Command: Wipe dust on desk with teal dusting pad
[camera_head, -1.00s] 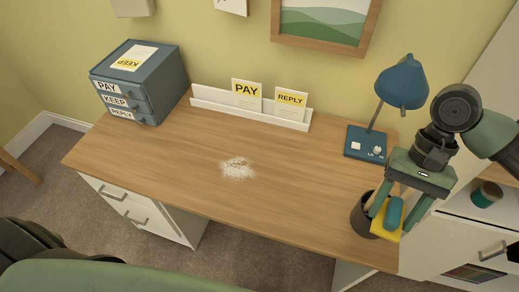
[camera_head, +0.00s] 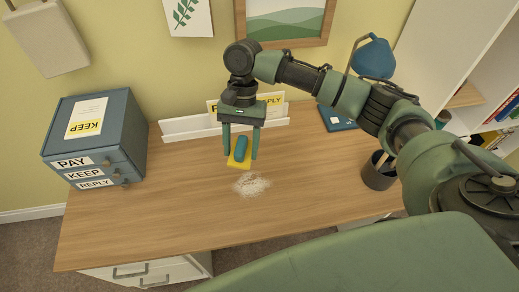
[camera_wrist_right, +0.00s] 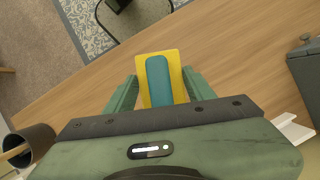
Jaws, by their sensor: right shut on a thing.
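The dusting pad (camera_head: 240,150) has a teal grip on a yellow base. My right gripper (camera_head: 240,155) is shut on its teal grip and holds it over the desk, just behind the dust as the head view shows it. The pad also shows between the fingers in the right wrist view (camera_wrist_right: 158,80). A white patch of dust (camera_head: 251,184) lies on the wooden desk (camera_head: 160,215). I cannot tell whether the pad touches the desktop. No dust shows in the wrist view. My left gripper is not in view.
A blue drawer box (camera_head: 98,135) stands at the desk's left. A white card rack (camera_head: 188,128) stands along the back, partly behind my gripper. A dark pen cup (camera_head: 378,172) and a blue lamp (camera_head: 372,58) are at the right. The front left desktop is clear.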

